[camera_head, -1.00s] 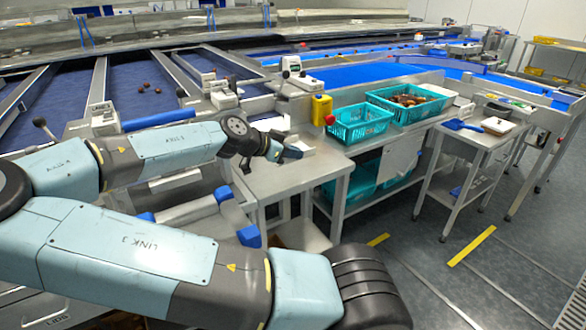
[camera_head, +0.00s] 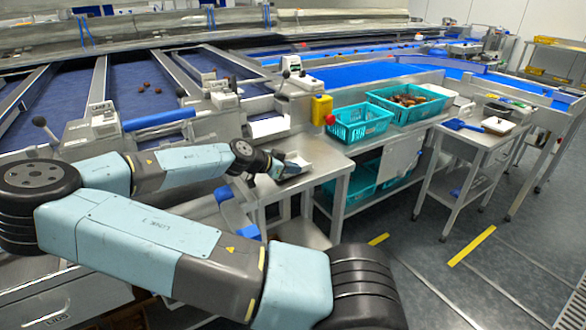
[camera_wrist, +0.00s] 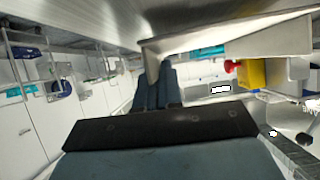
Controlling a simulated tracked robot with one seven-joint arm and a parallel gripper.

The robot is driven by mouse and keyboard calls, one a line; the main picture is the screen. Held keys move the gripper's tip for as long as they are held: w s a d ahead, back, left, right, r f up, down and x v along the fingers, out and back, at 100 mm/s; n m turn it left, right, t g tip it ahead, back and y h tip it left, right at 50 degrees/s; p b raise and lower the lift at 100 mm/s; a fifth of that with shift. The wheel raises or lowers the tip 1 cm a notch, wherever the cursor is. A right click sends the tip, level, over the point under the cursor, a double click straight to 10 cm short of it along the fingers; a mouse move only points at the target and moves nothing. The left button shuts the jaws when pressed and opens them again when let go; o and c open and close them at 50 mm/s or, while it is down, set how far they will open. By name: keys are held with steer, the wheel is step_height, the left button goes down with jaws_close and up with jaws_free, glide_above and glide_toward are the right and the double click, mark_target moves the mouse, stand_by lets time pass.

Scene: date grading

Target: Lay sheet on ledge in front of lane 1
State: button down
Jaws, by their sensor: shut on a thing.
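My gripper (camera_head: 284,168) is over the steel side table (camera_head: 318,172) to the right of the lanes, in the head view. It is shut on a small pale thing, probably the sheet (camera_head: 298,160), at its tips. In the wrist view my gripper (camera_wrist: 157,88) has its dark fingers close together, and a pale grey surface spreads above their tips; I cannot tell how much of it is the sheet. The blue lanes (camera_head: 140,110) lie at the upper left with dark dates on one bed.
Turquoise crates (camera_head: 358,123) stand to the right of the side table, one with dates (camera_head: 408,100). A trolley (camera_head: 470,145) stands farther right. Floor is clear at right.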

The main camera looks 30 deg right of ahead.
steer(key=shift+s+f, duration=0.1)
steer(key=shift+f, duration=0.45)
steer(key=c, duration=1.3)
jaws_free()
steer(key=shift+f, duration=0.1)
steer(key=shift+r, duration=0.25)
steer(key=v, duration=1.2)
steer(key=shift+r, duration=0.45)
